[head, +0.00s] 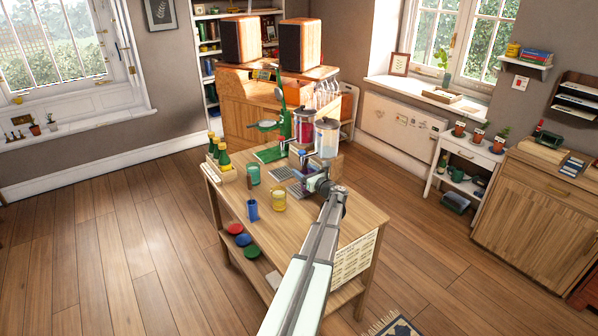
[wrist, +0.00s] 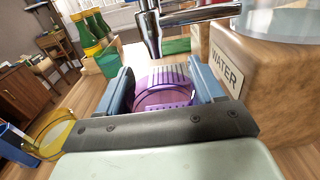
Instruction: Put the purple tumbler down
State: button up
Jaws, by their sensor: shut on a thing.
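The see-through purple tumbler (wrist: 168,98) is between the blue-grey jaws of my gripper (wrist: 160,76) in the wrist view. The jaws are shut on its sides. It is just below and in front of the metal tap (wrist: 152,38), beside the wooden block with the WATER label (wrist: 226,76). A slatted grate shows behind and through the tumbler; I cannot tell whether its base touches anything. In the head view my gripper (head: 316,184) is over the wooden table, in front of the clear dispenser (head: 327,140), and mostly hides the tumbler.
A yellow tumbler (head: 279,200), a blue tumbler (head: 252,210) and a green cup (head: 253,174) stand left of my gripper. Green bottles (head: 222,155) stand in a crate at the table's left edge. A red dispenser (head: 304,128) is behind. The table's front part (head: 270,232) is clear.

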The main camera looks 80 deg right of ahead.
aim_at(303, 173)
jog(key=w+d, duration=0.1)
jog(key=w+d+f, duration=0.1)
jog(key=w+d, duration=0.1)
jog(key=shift+s+a+f, duration=0.1)
jog(key=shift+f, duration=0.15)
jog(key=shift+f, duration=0.1)
jog(key=o, duration=1.3)
jog(key=v, duration=1.2)
